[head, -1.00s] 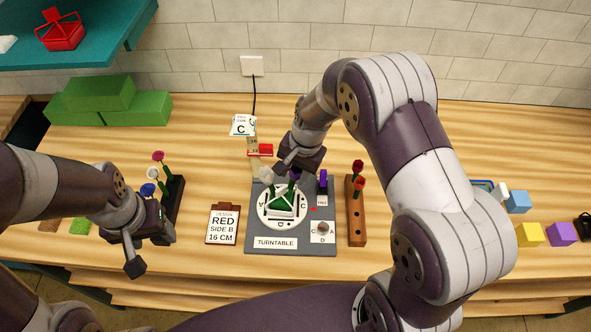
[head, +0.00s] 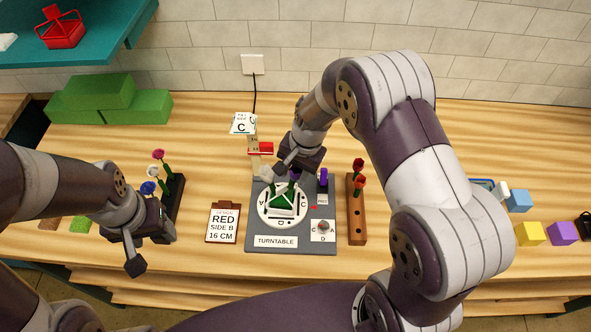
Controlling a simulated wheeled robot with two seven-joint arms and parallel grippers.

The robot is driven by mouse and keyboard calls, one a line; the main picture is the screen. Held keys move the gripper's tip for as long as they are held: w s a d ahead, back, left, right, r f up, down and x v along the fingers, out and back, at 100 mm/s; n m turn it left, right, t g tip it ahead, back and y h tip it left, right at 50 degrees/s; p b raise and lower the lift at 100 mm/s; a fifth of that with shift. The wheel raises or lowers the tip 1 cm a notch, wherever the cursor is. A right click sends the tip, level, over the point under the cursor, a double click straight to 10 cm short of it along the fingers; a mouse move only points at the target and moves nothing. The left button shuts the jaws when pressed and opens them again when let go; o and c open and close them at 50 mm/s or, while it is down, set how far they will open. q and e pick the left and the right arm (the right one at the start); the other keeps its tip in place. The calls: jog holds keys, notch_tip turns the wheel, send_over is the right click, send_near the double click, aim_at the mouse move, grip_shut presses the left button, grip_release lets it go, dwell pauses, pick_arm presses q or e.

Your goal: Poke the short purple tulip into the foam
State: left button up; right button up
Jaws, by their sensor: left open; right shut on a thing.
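The green foam (head: 281,203) sits in a white holder at the middle of the round white turntable (head: 263,214). Green stems stand at it. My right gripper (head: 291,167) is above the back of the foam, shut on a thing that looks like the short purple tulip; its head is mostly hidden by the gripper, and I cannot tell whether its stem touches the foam. My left gripper (head: 141,250) is open and empty at the front left, beside the dark flower rack (head: 172,204).
A wooden rack (head: 356,222) with red flowers (head: 359,172) stands right of the turntable base (head: 258,254). A clipboard (head: 223,224) reads RED, SIDE B, 16 CM. Green blocks (head: 106,102) lie back left. Coloured cubes (head: 530,233) are at right. My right arm covers the right-centre.

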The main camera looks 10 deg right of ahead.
jog(key=shift+w+a+f+b, duration=0.15)
jog(key=shift+f+b, duration=0.2)
jog(key=shift+f, duration=0.35)
jog(key=shift+s+a+f+b, duration=0.1)
jog(key=shift+f+b, duration=0.2)
jog(key=shift+f, duration=0.4)
dwell(1.6)
dwell(0.7)
jog(key=o, duration=0.8)
jog(key=shift+c, duration=0.2)
jog(key=shift+r, duration=0.15)
jog(key=shift+d+r+p, duration=0.2)
jog(key=shift+r+p, duration=0.75)
jog(key=shift+r, duration=0.1)
jog(key=shift+d+r+p, duration=0.15)
jog(key=shift+r+p, duration=0.75)
jog(key=shift+r, duration=0.1)
jog(key=shift+d+r+p, duration=0.2)
jog(key=shift+r+p, duration=0.75)
jog(key=shift+r, duration=0.1)
jog(key=o, duration=0.5)
